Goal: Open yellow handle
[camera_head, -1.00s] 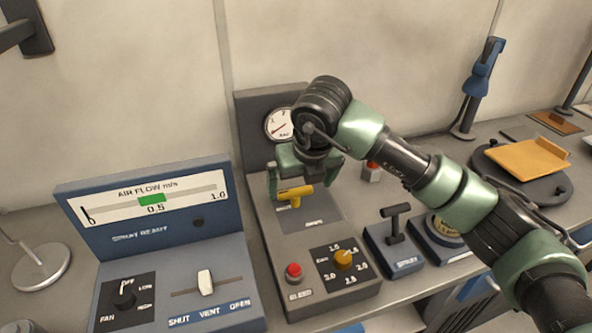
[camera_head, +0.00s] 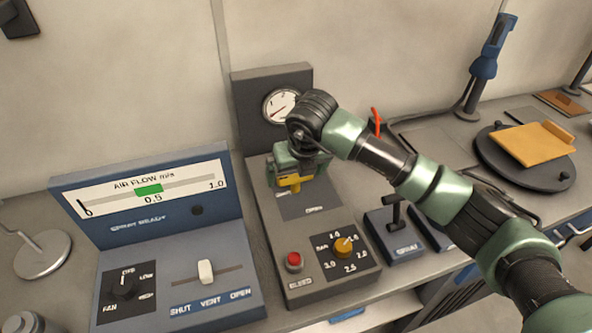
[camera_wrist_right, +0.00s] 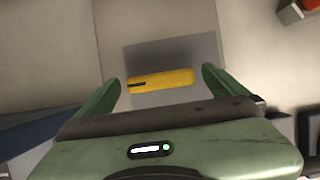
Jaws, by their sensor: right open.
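The yellow handle (camera_head: 291,181) is on the grey panel with the gauge, above a dark plate marked OPEN. My right gripper (camera_head: 296,176) is right over it and hides part of it. In the right wrist view the yellow handle (camera_wrist_right: 161,80) lies crosswise, between and a little beyond the two green fingertips (camera_wrist_right: 162,85). The fingers are spread, with a gap at each end of the handle. Whether they touch it cannot be told. My left gripper is not in view.
A red button (camera_head: 294,260) and a yellow dial (camera_head: 343,246) sit on the near part of the panel. A blue air flow console (camera_head: 150,240) stands to the left. A black T-shaped lever (camera_head: 396,220) stands to the right. A round gauge (camera_head: 281,106) is behind.

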